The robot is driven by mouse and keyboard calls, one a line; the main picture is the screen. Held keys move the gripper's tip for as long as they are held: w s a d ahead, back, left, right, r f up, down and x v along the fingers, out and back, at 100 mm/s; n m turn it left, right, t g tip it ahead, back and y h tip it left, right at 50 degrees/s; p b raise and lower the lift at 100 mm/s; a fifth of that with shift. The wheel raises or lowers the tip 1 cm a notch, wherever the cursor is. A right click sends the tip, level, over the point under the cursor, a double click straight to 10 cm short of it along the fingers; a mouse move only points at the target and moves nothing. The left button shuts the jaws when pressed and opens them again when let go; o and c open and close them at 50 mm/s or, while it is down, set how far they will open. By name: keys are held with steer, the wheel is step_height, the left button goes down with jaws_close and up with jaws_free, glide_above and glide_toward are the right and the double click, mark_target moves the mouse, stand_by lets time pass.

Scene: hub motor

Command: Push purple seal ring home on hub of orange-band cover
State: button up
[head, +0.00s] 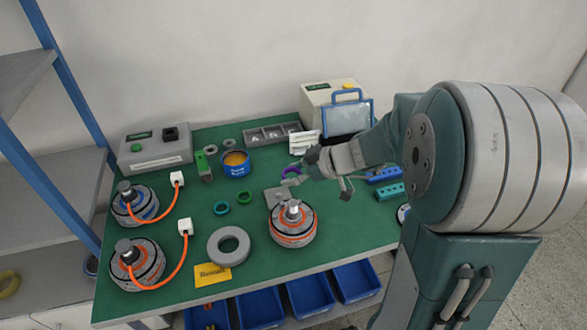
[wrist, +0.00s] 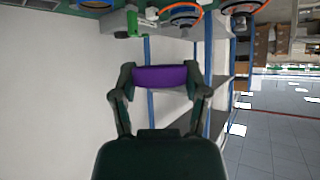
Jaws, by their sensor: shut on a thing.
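The purple seal ring (wrist: 160,76) is between the two fingers of my gripper (wrist: 159,82) in the wrist view, which is shut on it. In the head view the ring (head: 290,171) shows small at the tip of my gripper (head: 300,169), above the table and behind the orange-band cover. The orange-band cover (head: 293,238) sits on the front middle of the green table, with its silver hub (head: 292,208) upright at its centre. The ring is apart from the hub. The ring's far side is hidden in both views.
Two motors with orange cables, one blue-banded (head: 135,203) and one orange-banded (head: 137,262), stand at the left. A grey ring (head: 228,245), teal ring (head: 221,208) and green ring (head: 244,197) lie nearby. A blue tin (head: 236,164) stands behind. Teal blocks (head: 390,191) lie at right.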

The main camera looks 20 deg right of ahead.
mark_target(295, 203)
steer(key=shift+f, duration=4)
steer(key=shift+s+f, duration=0.1)
steer(key=shift+f, duration=1)
steer(key=shift+c, duration=1.2)
steer(key=shift+f, duration=0.1)
steer(key=shift+f, duration=0.85)
steer(key=shift+f, duration=0.15)
